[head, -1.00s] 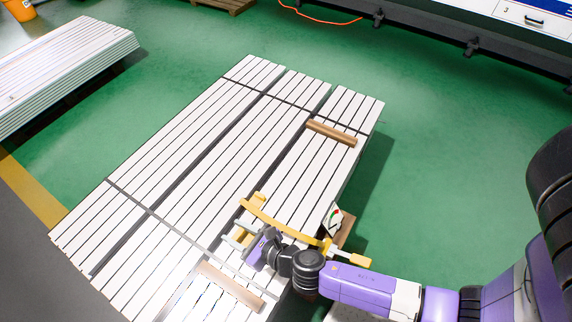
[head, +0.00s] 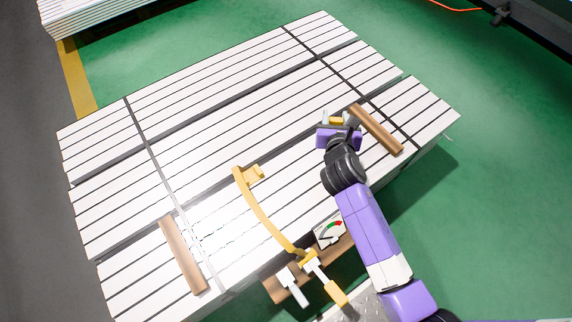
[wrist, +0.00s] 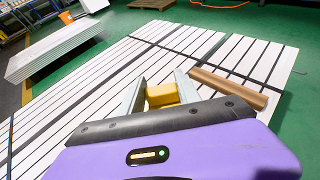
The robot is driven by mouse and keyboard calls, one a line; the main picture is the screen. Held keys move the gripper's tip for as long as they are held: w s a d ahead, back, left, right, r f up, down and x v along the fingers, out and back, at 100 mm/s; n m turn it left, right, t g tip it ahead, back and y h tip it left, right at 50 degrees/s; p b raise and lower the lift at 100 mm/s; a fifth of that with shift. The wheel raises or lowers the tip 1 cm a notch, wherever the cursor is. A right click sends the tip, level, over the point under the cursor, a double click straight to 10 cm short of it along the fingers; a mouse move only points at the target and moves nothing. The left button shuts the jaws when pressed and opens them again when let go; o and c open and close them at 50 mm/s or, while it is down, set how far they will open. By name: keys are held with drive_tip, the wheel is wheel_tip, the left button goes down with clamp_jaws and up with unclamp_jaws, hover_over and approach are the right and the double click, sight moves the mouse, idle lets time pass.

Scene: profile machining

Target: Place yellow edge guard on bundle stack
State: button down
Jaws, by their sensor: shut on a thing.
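The bundle stack (head: 230,110) is a broad, low stack of white profiles with dark straps across it. My gripper (head: 337,119) is over its right part, near a brown wooden batten. In the wrist view my gripper (wrist: 160,93) is shut on the yellow edge guard (wrist: 162,95), a small yellow block between the two fingers. The guard also shows in the head view (head: 336,121) as a small yellow piece between the fingertips. It appears to be held above the profiles, but I cannot tell how high.
Brown wooden battens lie on the stack at right (head: 376,130) and left (head: 183,256). Another profile stack (wrist: 50,50) stands apart. Green floor (head: 480,190) on the right is clear.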

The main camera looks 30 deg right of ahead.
drive_tip(key=shift+m+g+h, duration=0.3)
drive_tip(key=shift+m, duration=0.2)
drive_tip(key=d+f+b, duration=0.1)
drive_tip(key=f+b, duration=0.3)
drive_tip(key=f, duration=0.2)
drive_tip(key=d+f+b, duration=0.1)
drive_tip(key=f+b, duration=0.3)
drive_tip(key=f, duration=0.3)
drive_tip(key=d+f+b, duration=0.1)
drive_tip(key=f+b, duration=0.2)
drive_tip(key=f, duration=0.4)
drive_tip(key=shift+s+f+b, duration=0.1)
drive_tip(key=shift+b, duration=0.3)
drive_tip(key=shift+f, duration=0.1)
drive_tip(key=shift+f, duration=0.1)
drive_tip(key=c, duration=0.9)
unclamp_jaws()
drive_tip(key=shift+o, duration=0.2)
